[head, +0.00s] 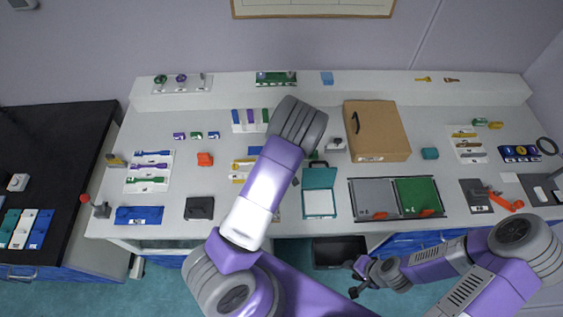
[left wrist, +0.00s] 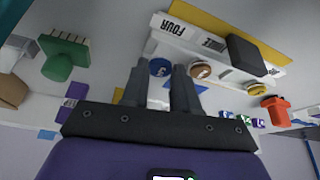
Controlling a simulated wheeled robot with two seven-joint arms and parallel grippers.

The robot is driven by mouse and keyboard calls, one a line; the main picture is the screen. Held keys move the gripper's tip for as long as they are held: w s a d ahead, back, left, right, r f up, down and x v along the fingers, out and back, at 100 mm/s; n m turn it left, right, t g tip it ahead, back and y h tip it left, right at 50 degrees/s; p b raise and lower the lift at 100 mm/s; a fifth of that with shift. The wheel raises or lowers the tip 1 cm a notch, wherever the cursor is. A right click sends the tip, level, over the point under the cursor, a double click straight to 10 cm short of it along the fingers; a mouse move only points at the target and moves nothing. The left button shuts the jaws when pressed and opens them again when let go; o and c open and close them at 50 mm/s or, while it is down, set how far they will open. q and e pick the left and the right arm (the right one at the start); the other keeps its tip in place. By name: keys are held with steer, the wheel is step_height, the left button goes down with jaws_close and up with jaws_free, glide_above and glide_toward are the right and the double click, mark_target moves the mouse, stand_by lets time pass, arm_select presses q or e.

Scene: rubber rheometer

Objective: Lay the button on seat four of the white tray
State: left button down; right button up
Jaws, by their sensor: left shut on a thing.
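The white tray (left wrist: 192,37) shows in the left wrist view, with the words FOUR and THREE on its edge. My left gripper (left wrist: 160,78) is shut on a blue round button (left wrist: 159,67), held between its fingertips near the FOUR end. I cannot tell whether the button touches the tray. A brown button (left wrist: 201,70) and a yellowish one (left wrist: 256,89) are farther along the row. In the head view my left arm hides the left gripper and button. My right gripper (head: 354,277) is open and empty, in front of the table.
In the head view a cardboard box (head: 378,128), a teal-lidded box (head: 319,202) and a grey-and-green bin (head: 375,193) stand right of my left arm.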

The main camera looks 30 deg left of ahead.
arm_select(q)
steer(key=shift+f+b, duration=0.65)
steer(key=shift+f, duration=0.15)
steer(key=c, duration=0.8)
jaws_free()
steer(key=v, duration=0.7)
steer(key=shift+s+r+p, duration=0.1)
steer(key=shift+r+p, duration=0.2)
steer(key=shift+p, duration=0.1)
